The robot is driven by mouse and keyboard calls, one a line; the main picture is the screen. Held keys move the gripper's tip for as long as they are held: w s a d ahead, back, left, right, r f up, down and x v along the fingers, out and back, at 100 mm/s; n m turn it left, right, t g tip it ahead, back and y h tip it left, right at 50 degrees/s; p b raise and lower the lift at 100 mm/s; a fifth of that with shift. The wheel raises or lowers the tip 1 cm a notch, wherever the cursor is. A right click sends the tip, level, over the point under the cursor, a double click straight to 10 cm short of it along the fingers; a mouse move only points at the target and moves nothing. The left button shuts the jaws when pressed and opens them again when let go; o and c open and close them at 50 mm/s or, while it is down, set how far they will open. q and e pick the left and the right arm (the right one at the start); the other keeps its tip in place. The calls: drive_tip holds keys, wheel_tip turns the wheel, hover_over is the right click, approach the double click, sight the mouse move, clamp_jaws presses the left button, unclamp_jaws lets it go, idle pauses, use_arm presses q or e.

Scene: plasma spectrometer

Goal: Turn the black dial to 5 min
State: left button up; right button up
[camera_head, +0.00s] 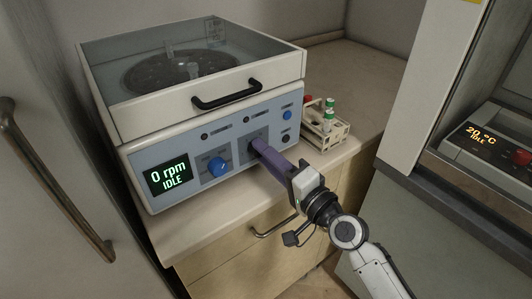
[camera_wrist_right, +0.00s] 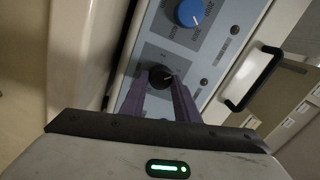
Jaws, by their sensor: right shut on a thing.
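The centrifuge (camera_head: 220,105) stands on the counter with a display reading "0 rpm IDLE". My right gripper (camera_head: 258,146) is at its front panel, with purple fingers shut on the black dial. The black dial (camera_wrist_right: 160,76) shows between the fingertips of my right gripper (camera_wrist_right: 165,82) in the right wrist view, with a small light mark on it. The fingers hide most of the dial in the head view. I cannot read which number the dial points to. My left gripper is not in view.
A large blue knob (camera_head: 217,166) is left of my right gripper on the panel, and a small blue button (camera_head: 287,115) is above right. A tube rack (camera_head: 326,130) stands close on the right. A black lid handle (camera_head: 227,96) juts out above.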

drive_tip(key=shift+m, duration=0.6)
drive_tip(key=o, duration=1)
drive_tip(key=shift+o, duration=0.2)
drive_tip(key=b+v, duration=0.1)
drive_tip(key=v, duration=0.9)
drive_tip(key=shift+s, duration=0.15)
drive_tip(key=shift+d+f, duration=0.1)
